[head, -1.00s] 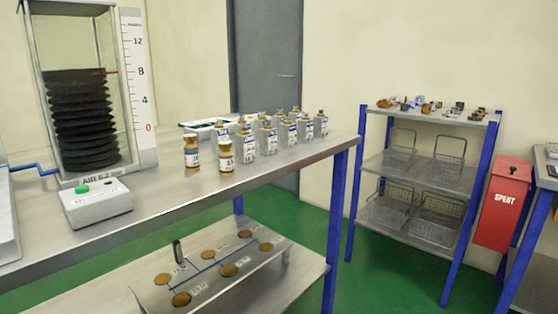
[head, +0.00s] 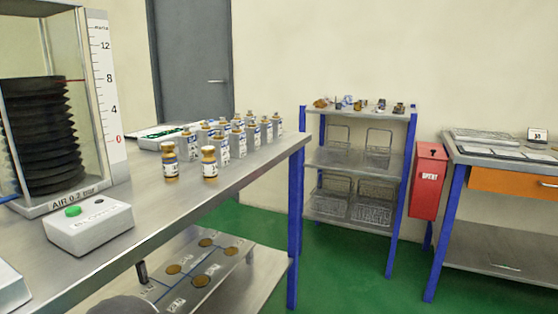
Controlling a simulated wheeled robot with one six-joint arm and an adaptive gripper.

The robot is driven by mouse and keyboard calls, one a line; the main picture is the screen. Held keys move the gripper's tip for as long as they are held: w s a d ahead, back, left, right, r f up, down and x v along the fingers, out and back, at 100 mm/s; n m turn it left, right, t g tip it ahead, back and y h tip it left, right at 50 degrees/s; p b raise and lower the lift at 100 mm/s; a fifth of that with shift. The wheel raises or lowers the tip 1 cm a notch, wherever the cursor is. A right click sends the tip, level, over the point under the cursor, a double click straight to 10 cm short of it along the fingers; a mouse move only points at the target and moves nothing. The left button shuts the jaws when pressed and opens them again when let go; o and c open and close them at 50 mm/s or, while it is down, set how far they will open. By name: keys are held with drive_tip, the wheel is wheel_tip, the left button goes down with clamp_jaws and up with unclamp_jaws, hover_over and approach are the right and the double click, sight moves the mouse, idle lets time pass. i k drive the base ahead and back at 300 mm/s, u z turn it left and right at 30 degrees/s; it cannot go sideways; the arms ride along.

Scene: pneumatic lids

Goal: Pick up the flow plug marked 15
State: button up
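I cannot make out a mark 15 on anything in the head view. Small mixed parts (head: 347,102), some brass, blue and dark, lie on the top shelf of the blue-legged rack; they are too small to tell apart. A grey panel (head: 226,265) with round brass-coloured discs (head: 200,280) and blue lines lies on the lower shelf of the near bench; its labels are unreadable. My gripper is not in view.
The near bench (head: 240,183) holds several labelled bottles, a bellows column (head: 45,140) and a box with a green button (head: 88,225). The blue-legged rack (head: 345,160) has wire baskets. A red bin (head: 428,182) hangs beside a right-hand bench (head: 495,160). Green floor (head: 345,270) is clear.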

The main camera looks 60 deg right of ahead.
sight(209, 166)
drive_tip(key=z, duration=1.45)
drive_tip(key=i, duration=0.5)
drive_tip(key=u, duration=0.8)
drive_tip(key=k, duration=0.8)
drive_tip(key=u, duration=0.05)
